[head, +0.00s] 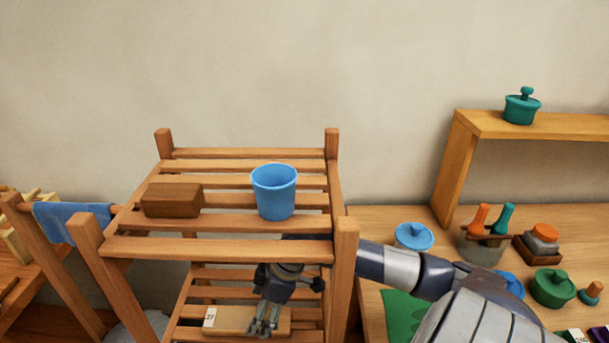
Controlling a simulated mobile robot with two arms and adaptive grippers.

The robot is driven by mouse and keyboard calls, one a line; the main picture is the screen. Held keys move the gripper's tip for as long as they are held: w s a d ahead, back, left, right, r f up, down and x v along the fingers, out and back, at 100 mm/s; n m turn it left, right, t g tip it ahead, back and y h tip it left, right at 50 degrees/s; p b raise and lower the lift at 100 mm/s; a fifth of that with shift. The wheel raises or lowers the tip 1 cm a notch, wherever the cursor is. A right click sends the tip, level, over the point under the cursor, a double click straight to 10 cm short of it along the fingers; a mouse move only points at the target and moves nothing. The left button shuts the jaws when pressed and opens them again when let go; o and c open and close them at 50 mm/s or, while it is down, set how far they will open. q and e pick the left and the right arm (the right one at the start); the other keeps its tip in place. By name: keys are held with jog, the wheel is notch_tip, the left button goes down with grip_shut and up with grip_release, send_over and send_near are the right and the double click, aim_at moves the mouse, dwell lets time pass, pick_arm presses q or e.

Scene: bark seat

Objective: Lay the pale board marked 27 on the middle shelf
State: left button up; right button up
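The pale board (230,320) with a white label reading 27 lies flat at the slats of the shelf (213,292) below the top one in the wooden rack. My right gripper (262,331) reaches in from the right under the top shelf. Its fingers point down and overlap the right part of the board. I cannot tell whether they grip it or only rest over it. The board's far side and anything beneath it are partly hidden by the gripper and slats. My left gripper is not in view.
The top shelf holds a blue bucket (275,191) and a brown block (172,200). The rack's front right post (344,270) stands close to my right arm.

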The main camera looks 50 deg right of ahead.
aim_at(280, 319)
jog(key=s+d, duration=0.1)
jog(key=s, duration=0.1)
jog(key=s+d+b, duration=0.1)
jog(key=s+d, duration=0.1)
jog(key=shift+s+d, duration=0.1)
jog(key=shift+d, duration=0.2)
jog(key=shift+s+d+b, duration=0.45)
jog(key=shift+s+d, duration=0.9)
jog(key=shift+s, duration=0.2)
jog(key=shift+s+d, duration=0.2)
jog(key=shift+r, duration=0.1)
